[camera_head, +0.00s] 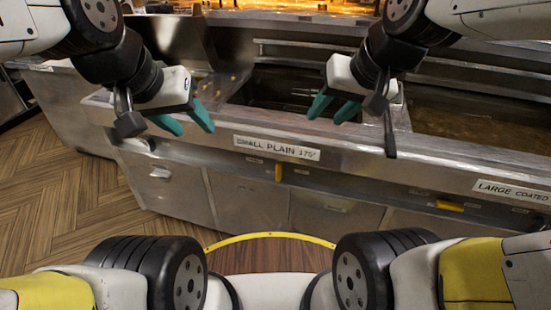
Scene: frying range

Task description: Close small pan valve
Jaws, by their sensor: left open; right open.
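The small pan valve is likely the short yellow handle (278,172) on the steel front, just below the "SMALL PLAIN" label (277,148). The handle stands roughly upright. The small frying pan (262,88) is the dark basin above the label, partly hidden by my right gripper. My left gripper (191,123) is open and empty, to the upper left of the handle and apart from it. My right gripper (332,109) is open and empty, to the upper right of the handle, in front of the basin. Neither gripper touches the handle.
A second yellow handle (450,206) lies roughly level near the "LARGE COATED" label (511,191) at the right. The counter's front rim (340,150) juts out above the handles. Steel cabinet doors are below. Wooden floor (85,200) is open at the left.

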